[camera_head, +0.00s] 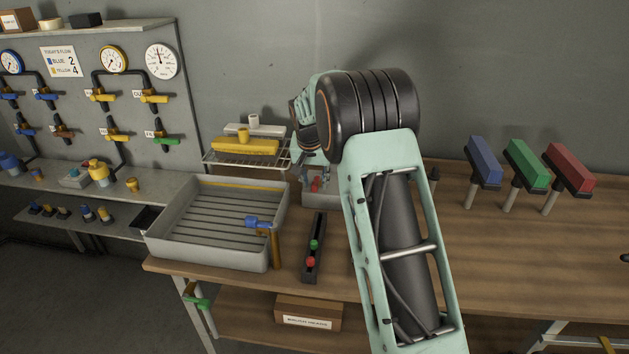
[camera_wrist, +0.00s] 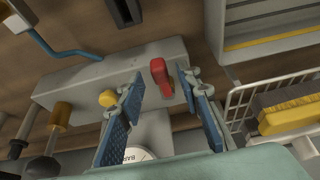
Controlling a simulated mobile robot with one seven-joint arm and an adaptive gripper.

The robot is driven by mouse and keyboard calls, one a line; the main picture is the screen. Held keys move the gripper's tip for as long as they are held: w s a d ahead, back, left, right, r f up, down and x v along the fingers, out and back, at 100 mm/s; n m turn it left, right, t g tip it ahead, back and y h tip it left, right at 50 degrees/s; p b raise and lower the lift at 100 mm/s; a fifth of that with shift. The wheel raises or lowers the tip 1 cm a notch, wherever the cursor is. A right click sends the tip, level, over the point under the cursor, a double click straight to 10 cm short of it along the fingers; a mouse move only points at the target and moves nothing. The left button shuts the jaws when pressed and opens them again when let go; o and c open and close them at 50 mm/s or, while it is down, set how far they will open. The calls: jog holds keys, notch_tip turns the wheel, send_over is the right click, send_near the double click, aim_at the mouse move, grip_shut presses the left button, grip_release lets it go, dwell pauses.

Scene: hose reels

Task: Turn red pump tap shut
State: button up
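The red pump tap (camera_wrist: 161,76) is a short red lever on top of a pale grey pump block (camera_wrist: 85,82) in the wrist view. In the head view the tap (camera_head: 316,184) is a small red shape beside my arm, at the back of the bench. My gripper (camera_wrist: 162,88) is open, with its blue-padded fingers on either side of the tap's lever. Gaps show between lever and pads, so it holds nothing. My arm hides most of the pump and the gripper in the head view.
On the pump are a yellow knob (camera_wrist: 107,98) and a blue hose (camera_wrist: 55,45). A wire rack with yellow things (camera_wrist: 290,110) stands close at right. In the head view, a grey tray (camera_head: 160,236) lies left; bench space at right is mostly clear.

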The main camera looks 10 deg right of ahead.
jog(key=shift+w+f, duration=0.15)
jog(key=shift+f, duration=0.15)
jog(key=shift+c, duration=0.7)
grip_shut()
